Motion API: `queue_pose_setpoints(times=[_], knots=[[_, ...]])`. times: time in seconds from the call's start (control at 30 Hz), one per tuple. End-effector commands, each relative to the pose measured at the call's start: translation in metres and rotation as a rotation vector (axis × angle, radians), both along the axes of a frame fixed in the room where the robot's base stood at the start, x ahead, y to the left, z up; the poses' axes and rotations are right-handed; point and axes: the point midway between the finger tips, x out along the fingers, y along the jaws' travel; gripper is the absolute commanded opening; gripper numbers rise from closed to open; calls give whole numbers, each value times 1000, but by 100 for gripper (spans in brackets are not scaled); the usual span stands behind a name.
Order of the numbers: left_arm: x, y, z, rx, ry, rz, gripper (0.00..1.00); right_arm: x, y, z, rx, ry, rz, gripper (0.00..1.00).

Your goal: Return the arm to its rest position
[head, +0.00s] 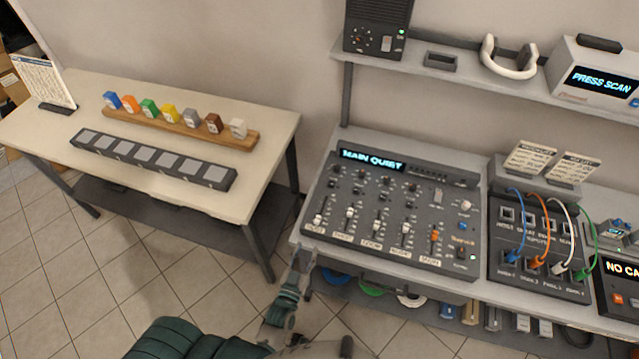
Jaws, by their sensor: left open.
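My left arm enters at the bottom of the head view, with dark green ribbed sleeves. My left gripper (303,258) is open and empty, by the front left corner of the mixer bench (300,232). It looks clear of the mixing console (392,215), whose display reads "MAIN QUIET"; I cannot tell whether it touches the bench edge. My right gripper is not in view.
A cream table (85,98) at left bears a wooden rack (235,138) of coloured blocks and a dark pad strip (150,160). A patch bay (540,245) with coloured cables stands right. Tiled floor (90,265) is open at lower left.

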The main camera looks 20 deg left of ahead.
Motion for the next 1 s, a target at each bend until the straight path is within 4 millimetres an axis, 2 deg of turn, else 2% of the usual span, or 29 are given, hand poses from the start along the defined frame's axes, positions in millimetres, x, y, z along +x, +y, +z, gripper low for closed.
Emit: queue_pose_setpoints(times=[0.17, 0.27, 0.37, 0.47, 0.5, 0.57, 0.6, 0.67, 0.7, 0.77, 0.8, 0.9, 1.0], knots=[[0, 0, -1, 0, 2, 0, 44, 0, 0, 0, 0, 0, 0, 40], [-2, -3, -16, 2, 36, -11, 44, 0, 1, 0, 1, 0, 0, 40], [-9, -8, -60, 11, 137, -40, 44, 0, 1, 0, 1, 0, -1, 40], [-29, -15, -131, 24, 304, -82, 44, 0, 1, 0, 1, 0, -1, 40], [-42, -17, -163, 30, 383, -99, 44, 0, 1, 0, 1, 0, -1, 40], [-65, -17, -208, 43, 503, -121, 44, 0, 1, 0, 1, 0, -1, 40], [-82, -15, -237, 52, 583, -134, 44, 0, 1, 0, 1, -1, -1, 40], [-112, -10, -278, 66, 702, -147, 44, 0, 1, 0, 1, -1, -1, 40], [-134, -5, -304, 77, 785, -155, 44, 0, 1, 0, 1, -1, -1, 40], [-170, 4, -339, 94, 906, -163, 44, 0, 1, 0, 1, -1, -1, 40], [-195, 12, -359, 107, 986, -166, 44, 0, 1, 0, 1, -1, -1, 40], [-256, 33, -398, 138, 1169, -163, 44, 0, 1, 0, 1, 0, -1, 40], [-308, 55, -421, 164, 1315, -153, 44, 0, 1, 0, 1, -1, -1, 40]])
